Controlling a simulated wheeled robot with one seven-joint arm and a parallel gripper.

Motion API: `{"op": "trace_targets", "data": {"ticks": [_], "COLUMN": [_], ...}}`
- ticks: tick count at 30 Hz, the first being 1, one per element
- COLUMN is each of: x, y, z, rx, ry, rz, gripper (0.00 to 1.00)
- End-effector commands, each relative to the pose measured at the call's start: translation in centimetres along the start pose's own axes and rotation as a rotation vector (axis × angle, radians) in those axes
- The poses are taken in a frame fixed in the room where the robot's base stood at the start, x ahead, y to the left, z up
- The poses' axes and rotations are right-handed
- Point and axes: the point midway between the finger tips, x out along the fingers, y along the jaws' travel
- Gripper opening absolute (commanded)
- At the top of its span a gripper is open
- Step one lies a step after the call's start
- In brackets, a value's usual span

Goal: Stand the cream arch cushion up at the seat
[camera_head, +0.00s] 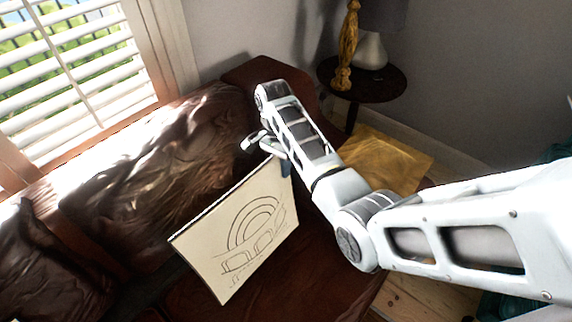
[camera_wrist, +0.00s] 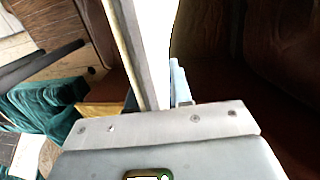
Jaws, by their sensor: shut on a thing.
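The cream arch cushion (camera_head: 245,235) is a thin square panel with dark line-drawn arches on its face. My gripper (camera_head: 270,150) is shut on its upper edge, near the top right corner in the head view. The cushion hangs tilted over the seat of the dark red-brown leather sofa (camera_head: 200,298). I cannot tell whether its lower edge touches the seat. In the wrist view the cushion (camera_wrist: 155,45) shows nearly edge-on, bright white, running away from the jaws. The jaws are partly hidden there by the gripper body.
The sofa's back cushions (camera_head: 150,165) lie behind and left, under a window with white blinds (camera_head: 70,75). A round dark side table (camera_head: 375,85) with a lamp and yellow twisted ornament (camera_head: 347,45) stands beyond. A yellow flat thing (camera_head: 385,160) lies beside the sofa. Teal cloth (camera_wrist: 45,110) shows left.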

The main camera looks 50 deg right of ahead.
Motion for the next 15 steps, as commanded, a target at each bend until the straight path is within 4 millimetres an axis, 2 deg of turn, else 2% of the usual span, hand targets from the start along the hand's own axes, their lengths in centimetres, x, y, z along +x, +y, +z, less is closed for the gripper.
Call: {"op": "trace_targets", "data": {"ticks": [6,15], "x": [2.2,4.0], "y": [-2.2,-4.3], "z": [-0.2,-0.3], "rx": [-0.001,-0.001], "ry": [-0.001,0.000], "rz": [-0.004,-0.004], "gripper": [0.00,0.00]}}
